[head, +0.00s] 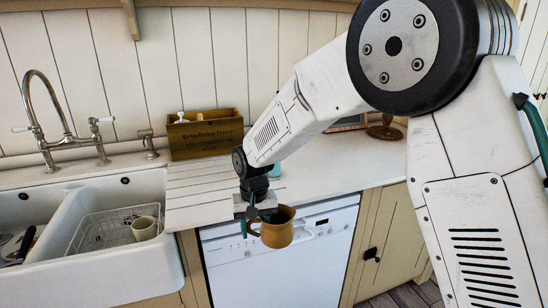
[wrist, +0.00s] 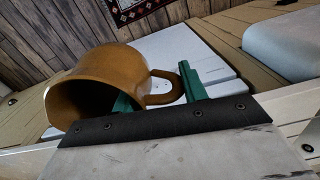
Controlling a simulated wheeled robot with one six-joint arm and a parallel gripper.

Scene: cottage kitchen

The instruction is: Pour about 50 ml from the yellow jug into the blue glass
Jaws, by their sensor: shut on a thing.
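The yellow jug (head: 278,232) is mustard-brown with a dark open mouth. It hangs in front of the dishwasher, beyond the counter's front edge, and looks about upright in the head view. My gripper (head: 254,220) is shut on its handle, left of the jug body. The wrist view shows the jug (wrist: 90,85) large, its handle between the green fingers of my gripper (wrist: 157,93). What is inside the jug cannot be seen. A small pale blue patch (head: 275,170) shows on the counter just behind my wrist. It may be the blue glass, mostly hidden by my arm.
The white counter (head: 335,165) is largely clear right of my wrist. A wooden box (head: 207,135) stands at the back. A double sink (head: 90,205) at the left holds a wire rack and a cream mug (head: 144,230). The dishwasher (head: 285,275) is below the jug.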

